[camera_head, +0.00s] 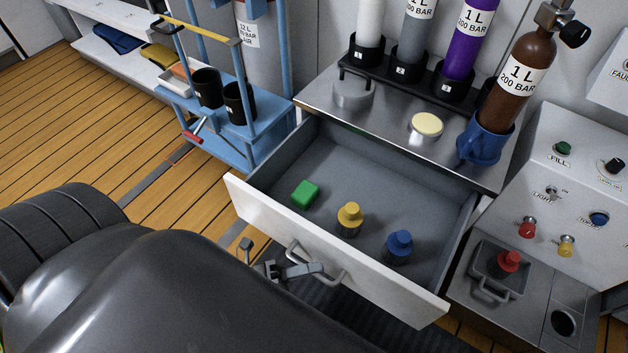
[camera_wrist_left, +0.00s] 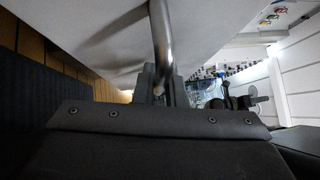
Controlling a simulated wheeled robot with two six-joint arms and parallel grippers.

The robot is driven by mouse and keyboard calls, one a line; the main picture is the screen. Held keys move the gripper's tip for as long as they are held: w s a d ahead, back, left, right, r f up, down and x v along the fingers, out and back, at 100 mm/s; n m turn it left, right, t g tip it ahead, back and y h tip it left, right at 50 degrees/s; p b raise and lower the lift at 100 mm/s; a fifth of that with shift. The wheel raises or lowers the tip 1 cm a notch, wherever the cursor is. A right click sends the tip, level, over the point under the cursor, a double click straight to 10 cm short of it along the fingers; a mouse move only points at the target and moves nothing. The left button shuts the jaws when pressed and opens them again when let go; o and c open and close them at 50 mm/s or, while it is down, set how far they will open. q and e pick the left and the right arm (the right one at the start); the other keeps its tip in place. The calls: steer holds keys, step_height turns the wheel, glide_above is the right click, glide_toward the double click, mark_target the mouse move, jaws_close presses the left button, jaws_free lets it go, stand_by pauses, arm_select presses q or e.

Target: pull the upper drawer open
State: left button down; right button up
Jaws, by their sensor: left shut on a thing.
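The upper drawer (camera_head: 350,235) stands well out from under the metal counter, its grey inside showing. Its white front carries a bar handle (camera_head: 318,268). My left gripper (camera_head: 292,270) is shut on the handle, near its left part. In the left wrist view the handle bar (camera_wrist_left: 162,45) runs down between the fingers (camera_wrist_left: 160,88). Inside the drawer lie a green block (camera_head: 305,194), a yellow-topped fitting (camera_head: 349,219) and a blue-topped fitting (camera_head: 399,248). My right gripper is in neither view.
The counter (camera_head: 395,125) holds a rack of upright cylinders, a brown cylinder (camera_head: 517,80) in a blue holder (camera_head: 484,140), and a pale yellow disc (camera_head: 427,125). A control panel (camera_head: 575,180) stands at right. A blue trolley (camera_head: 240,125) stands left of the drawer. Wooden floor is open at left.

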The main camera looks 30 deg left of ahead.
arm_select(q)
steer(key=c, duration=1.5)
jaws_free()
steer(key=shift+a, duration=0.1)
steer(key=p+v, duration=0.1)
steer(key=v, duration=1.6)
steer(key=shift+s+p, duration=0.2)
steer(key=shift+p, duration=0.15)
steer(key=shift+r, duration=0.1)
